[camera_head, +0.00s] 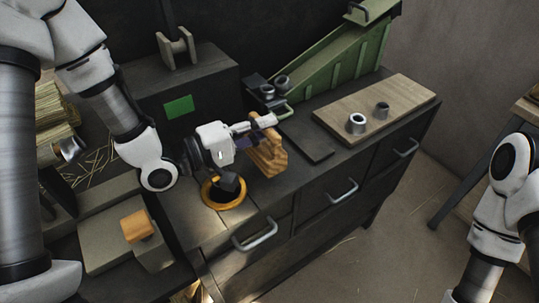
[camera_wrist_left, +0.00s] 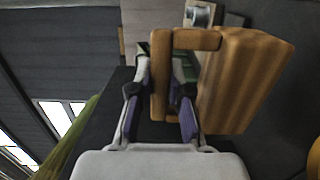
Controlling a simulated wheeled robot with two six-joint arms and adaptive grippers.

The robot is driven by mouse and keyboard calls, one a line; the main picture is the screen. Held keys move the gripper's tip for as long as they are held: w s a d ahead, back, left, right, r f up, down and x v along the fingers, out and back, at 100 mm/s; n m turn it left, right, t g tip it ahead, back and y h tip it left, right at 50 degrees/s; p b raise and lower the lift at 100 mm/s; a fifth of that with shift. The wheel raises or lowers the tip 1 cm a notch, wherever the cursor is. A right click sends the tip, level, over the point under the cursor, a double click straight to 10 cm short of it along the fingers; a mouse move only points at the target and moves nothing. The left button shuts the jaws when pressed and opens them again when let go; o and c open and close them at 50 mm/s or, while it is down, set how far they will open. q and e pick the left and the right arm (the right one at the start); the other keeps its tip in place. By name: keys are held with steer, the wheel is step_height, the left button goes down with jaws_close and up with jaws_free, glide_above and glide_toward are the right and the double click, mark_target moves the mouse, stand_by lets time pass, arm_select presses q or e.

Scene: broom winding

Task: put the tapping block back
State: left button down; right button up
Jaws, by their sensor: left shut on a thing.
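The tapping block (camera_head: 268,158) is a light wooden block with a loop-like handle. My left gripper (camera_head: 252,126) is shut on its handle and holds it over the dark bench top, near the front edge. In the left wrist view the block (camera_wrist_left: 245,80) is to the right of the fingers, and its handle (camera_wrist_left: 160,75) passes between them. Whether the block's underside touches the bench is unclear. My right arm shows at the right edge of the head view, but its gripper is out of frame.
A dark flat pad (camera_head: 307,141) lies right of the block. A wooden board (camera_head: 385,98) beyond it carries two metal cups. A green chute (camera_head: 335,65) stands behind. A yellow ring (camera_head: 240,200) lies on the bench near its front edge. Straw lies at left.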

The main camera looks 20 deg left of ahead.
arm_select(q)
steer(key=w+f, duration=0.3)
steer(key=shift+w+d+f, duration=0.15)
steer(key=shift+w+f, duration=0.05)
steer(key=shift+w, duration=0.05)
steer(key=shift+w+f, duration=0.2)
steer(key=shift+s, duration=0.15)
steer(key=c, duration=1.1)
jaws_free()
steer(key=shift+f, duration=0.2)
arm_select(e)
step_height(320, 180, down, 2)
steer(key=shift+f, duration=0.15)
arm_select(q)
steer(key=shift+r, duration=0.1)
